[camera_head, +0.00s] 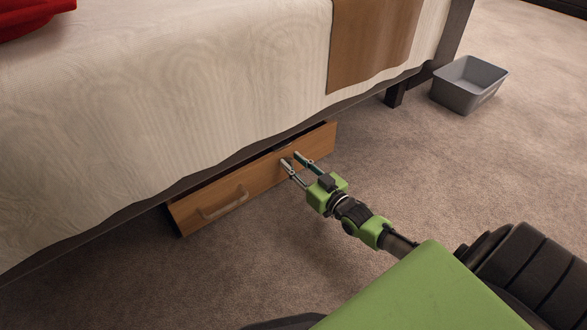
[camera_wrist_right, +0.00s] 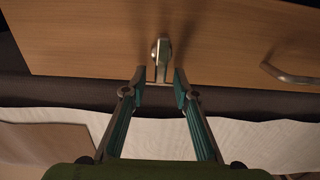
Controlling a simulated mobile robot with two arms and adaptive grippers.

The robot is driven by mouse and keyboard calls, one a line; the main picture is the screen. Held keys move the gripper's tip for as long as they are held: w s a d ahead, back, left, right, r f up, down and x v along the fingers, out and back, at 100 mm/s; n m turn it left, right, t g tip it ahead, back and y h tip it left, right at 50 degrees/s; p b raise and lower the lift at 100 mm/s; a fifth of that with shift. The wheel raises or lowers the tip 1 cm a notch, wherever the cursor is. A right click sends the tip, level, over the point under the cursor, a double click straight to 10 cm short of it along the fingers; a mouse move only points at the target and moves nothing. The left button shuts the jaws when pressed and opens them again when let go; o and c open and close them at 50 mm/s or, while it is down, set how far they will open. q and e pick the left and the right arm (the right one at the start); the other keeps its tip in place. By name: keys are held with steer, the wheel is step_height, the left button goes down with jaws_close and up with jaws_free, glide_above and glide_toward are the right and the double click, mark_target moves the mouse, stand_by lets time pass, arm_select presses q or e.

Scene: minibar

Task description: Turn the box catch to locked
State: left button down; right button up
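A wooden under-bed box (camera_head: 262,178) sits partly below the bed, its front panel facing me. It also fills the top of the right wrist view (camera_wrist_right: 90,40). A small metal catch (camera_wrist_right: 161,52) with a round base and a short lever is on this panel. In the head view my fingers cover the catch. My right gripper (camera_head: 293,159) is at the panel, right of the handle. In the right wrist view the gripper (camera_wrist_right: 160,76) is open, with the lever between its fingertips and a gap on both sides. My left gripper is out of view.
A bar handle (camera_head: 222,204) is on the box front; it also shows in the right wrist view (camera_wrist_right: 289,75). The bed cover (camera_head: 190,90) hangs low over the box. A grey bin (camera_head: 468,84) stands right of the bed. Carpet in front is clear.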

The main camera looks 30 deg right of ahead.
steer(key=shift+w, duration=0.2)
jaws_close()
steer(key=shift+r, duration=0.1)
